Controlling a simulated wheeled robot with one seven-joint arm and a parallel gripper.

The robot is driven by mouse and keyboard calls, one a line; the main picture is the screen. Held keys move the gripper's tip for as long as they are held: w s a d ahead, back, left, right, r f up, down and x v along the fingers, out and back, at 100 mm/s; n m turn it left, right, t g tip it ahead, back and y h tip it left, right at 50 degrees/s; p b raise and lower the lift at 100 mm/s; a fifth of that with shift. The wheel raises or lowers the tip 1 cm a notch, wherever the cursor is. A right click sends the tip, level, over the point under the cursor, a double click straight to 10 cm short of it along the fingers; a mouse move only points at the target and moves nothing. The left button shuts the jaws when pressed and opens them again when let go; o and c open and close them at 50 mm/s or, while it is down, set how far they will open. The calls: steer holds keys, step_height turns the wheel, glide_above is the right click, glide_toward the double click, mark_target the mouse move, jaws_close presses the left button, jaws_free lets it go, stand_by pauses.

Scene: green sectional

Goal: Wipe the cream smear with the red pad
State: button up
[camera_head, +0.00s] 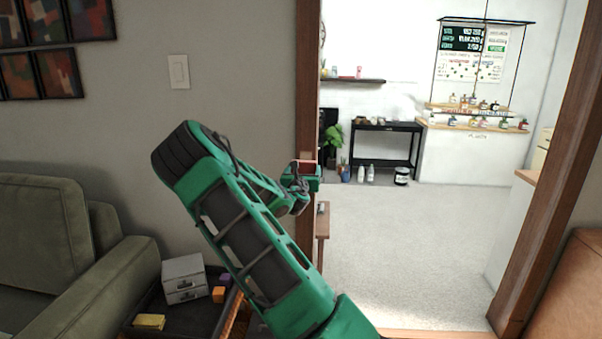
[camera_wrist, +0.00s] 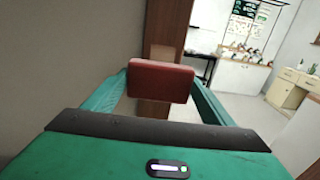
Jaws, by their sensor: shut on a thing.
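My gripper (camera_wrist: 160,84) is shut on the red pad (camera_wrist: 161,80), which sits between the two green fingers in the wrist view. In the head view my green arm reaches up and my gripper (camera_head: 306,172) is in front of the wooden door frame, with a small part of the red pad (camera_head: 305,162) showing.
A wooden door frame (camera_head: 307,70) opens on a room with a black table (camera_head: 385,128) and a white counter (camera_head: 470,153). A green sofa (camera_head: 45,235) stands at left. A dark tray table (camera_head: 150,327) near it holds a small drawer box (camera_head: 184,279) and a yellow block (camera_head: 149,321).

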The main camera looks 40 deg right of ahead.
mark_target(304, 169)
steer(key=shift+v, duration=1.5)
